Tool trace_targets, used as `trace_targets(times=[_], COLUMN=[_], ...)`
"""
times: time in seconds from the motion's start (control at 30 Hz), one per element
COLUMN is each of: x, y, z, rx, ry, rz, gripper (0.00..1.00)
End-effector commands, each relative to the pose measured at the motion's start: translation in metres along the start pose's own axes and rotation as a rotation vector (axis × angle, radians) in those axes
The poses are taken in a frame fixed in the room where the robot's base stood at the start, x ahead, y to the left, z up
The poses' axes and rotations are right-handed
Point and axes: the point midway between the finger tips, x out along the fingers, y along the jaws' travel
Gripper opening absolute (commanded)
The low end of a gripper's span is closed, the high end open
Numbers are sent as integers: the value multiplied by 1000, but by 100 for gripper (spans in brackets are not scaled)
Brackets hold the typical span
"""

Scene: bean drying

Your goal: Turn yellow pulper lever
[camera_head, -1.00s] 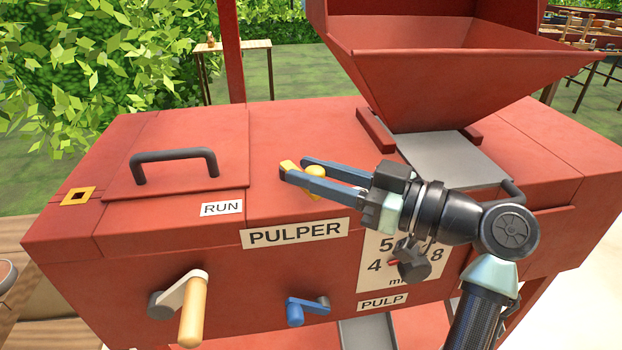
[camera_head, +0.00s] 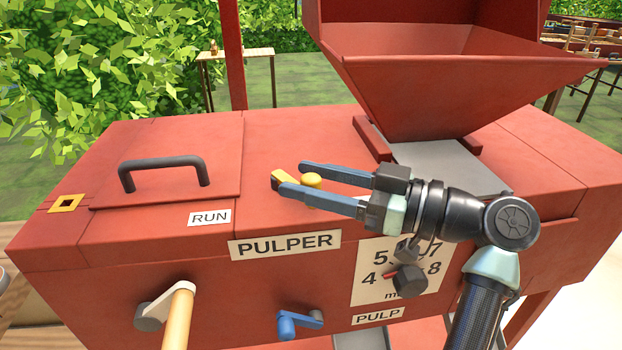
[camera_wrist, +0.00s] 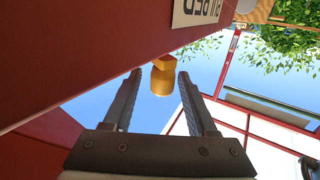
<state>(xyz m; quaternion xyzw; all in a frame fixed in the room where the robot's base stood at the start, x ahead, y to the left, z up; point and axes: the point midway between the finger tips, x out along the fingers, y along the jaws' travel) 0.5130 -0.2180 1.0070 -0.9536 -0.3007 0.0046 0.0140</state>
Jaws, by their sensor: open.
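The yellow pulper lever shows in the head view as a yellow block (camera_head: 281,177) and a rounded yellow knob (camera_head: 311,180), above the front of the red pulper (camera_head: 270,140). My gripper (camera_head: 293,177) is open, and its two blue fingers lie on either side of the knob. The near finger hides part of the lever. In the wrist view the yellow knob (camera_wrist: 163,80) sits between the open fingertips (camera_wrist: 159,74), with a gap to each finger. I see no contact.
A lid with a dark handle (camera_head: 165,170) is left of my gripper, and the red hopper (camera_head: 450,75) rises behind my arm. A crank with a wooden grip (camera_head: 180,318), a blue lever (camera_head: 298,323) and a dark dial knob (camera_head: 408,279) stick out of the pulper's front.

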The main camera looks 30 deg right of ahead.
Motion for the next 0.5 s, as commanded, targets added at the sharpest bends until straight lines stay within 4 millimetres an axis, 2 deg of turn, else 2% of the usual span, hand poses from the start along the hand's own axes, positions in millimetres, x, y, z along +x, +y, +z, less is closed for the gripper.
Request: trace_targets(times=[0.33,0.5], x=[-2,-23], y=[0,0], z=[0,-1], rx=[-1,-1], ry=[0,1], rz=[-2,2], gripper=[63,63])
